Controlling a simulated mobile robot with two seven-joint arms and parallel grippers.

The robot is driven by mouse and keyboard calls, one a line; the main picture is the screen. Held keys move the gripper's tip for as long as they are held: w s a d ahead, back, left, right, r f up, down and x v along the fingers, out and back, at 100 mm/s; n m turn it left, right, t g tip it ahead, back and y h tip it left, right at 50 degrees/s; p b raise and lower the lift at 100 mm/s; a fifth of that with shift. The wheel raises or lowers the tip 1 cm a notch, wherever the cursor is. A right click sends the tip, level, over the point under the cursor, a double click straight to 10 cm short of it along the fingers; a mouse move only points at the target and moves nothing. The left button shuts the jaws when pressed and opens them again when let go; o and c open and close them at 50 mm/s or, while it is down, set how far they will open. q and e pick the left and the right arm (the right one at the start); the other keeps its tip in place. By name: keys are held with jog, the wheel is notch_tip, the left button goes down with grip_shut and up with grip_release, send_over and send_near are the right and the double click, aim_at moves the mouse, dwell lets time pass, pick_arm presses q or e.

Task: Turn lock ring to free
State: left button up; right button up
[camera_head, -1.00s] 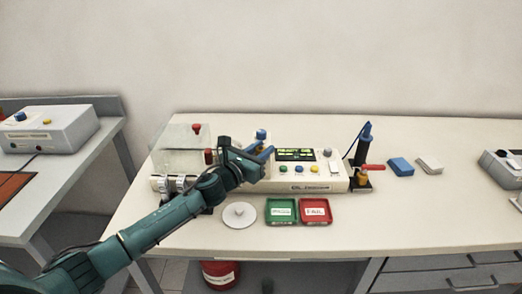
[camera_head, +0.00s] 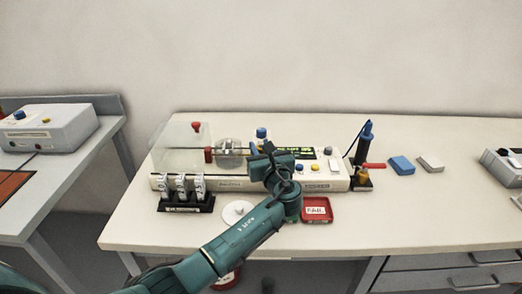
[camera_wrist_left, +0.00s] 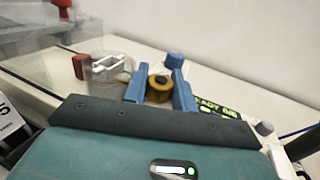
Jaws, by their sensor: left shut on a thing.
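The lock ring, a brass-coloured round piece with a dark centre (camera_wrist_left: 158,94), shows in the left wrist view between the two blue fingers. My left gripper (camera_wrist_left: 160,84) is shut on it, one finger at each side. In the head view my left gripper (camera_head: 258,149) is over the middle of the white tester (camera_head: 228,184), and its wrist hides most of the ring. A clear round part (camera_head: 231,153) lies just left of the fingers, beside a red block (camera_head: 208,155). My right gripper is in neither view.
A clear cover (camera_head: 172,152) stands on the tester's left. A rack with several labelled pieces (camera_head: 186,205) stands in front, near a white disc (camera_head: 237,211) and a red tray (camera_head: 317,209). A blue knob (camera_head: 261,133) rises behind the gripper. A blue-handled tool (camera_head: 365,140) stands right.

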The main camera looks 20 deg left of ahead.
pick_arm(q)
jog(key=n+g+y+b, duration=0.2)
jog(key=y, duration=0.1)
jog(key=shift+d+f+n+g, duration=0.1)
jog(key=shift+f+n+g, duration=0.05)
jog(key=shift+n+g, duration=0.2)
jog(key=shift+n+g+y+b, duration=0.6)
jog(key=shift+n+g+y, duration=0.05)
jog(key=shift+g+y, duration=0.1)
jog(key=shift+n+g+y+b, duration=0.4)
jog(key=shift+g+b, duration=0.1)
jog(key=shift+g, duration=0.1)
jog(key=shift+n+g+y+b, duration=0.3)
jog(key=shift+n+g, duration=0.1)
jog(key=shift+g, duration=0.2)
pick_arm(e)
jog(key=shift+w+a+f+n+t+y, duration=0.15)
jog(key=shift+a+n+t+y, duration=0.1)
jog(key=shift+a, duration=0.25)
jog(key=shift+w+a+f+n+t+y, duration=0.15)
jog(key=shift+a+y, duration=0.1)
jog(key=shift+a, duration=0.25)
pick_arm(q)
jog(key=o, duration=1)
jog(key=shift+c, duration=0.2)
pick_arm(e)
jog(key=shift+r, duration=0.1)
